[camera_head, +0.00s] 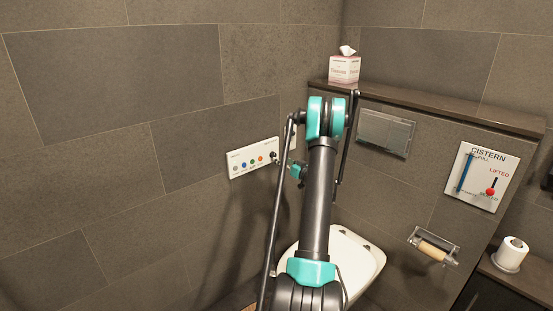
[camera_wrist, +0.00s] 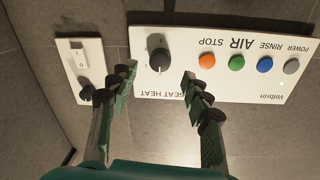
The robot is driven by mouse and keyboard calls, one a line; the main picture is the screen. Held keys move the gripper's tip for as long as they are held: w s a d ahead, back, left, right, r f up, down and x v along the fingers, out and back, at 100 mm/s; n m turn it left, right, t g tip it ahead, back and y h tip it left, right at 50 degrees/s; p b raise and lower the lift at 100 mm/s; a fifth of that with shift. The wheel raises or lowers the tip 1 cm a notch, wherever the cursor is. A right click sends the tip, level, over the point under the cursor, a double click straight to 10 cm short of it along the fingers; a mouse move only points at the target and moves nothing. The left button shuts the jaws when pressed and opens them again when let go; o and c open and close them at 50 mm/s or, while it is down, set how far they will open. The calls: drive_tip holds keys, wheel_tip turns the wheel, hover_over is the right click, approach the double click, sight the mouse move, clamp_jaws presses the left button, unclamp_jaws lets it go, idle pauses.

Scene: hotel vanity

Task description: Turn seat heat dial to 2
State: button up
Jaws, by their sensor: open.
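The seat heat dial (camera_wrist: 159,60) is a round black knob with a pale pointer mark, on a white control panel (camera_wrist: 222,83) fixed to the tiled wall. The panel appears upside down in the wrist view, and part of the "SEAT HEAT" lettering is covered by my finger. My gripper (camera_wrist: 158,76) is open, with its two dark and green fingers on either side of the dial, apart from it as far as I can tell. In the head view, the panel (camera_head: 246,161) is on the left wall and my gripper (camera_head: 298,171) is at its right end. The dial's number setting cannot be read.
The panel has orange (camera_wrist: 207,61), green (camera_wrist: 237,62), blue (camera_wrist: 265,64) and grey (camera_wrist: 292,65) buttons. A smaller white plate (camera_wrist: 79,57) with a switch and black knob lies close to my left finger. A toilet (camera_head: 351,258) stands below my arm.

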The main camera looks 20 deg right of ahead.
sight(274, 156)
drive_tip(key=shift+x, duration=2.35)
clamp_jaws()
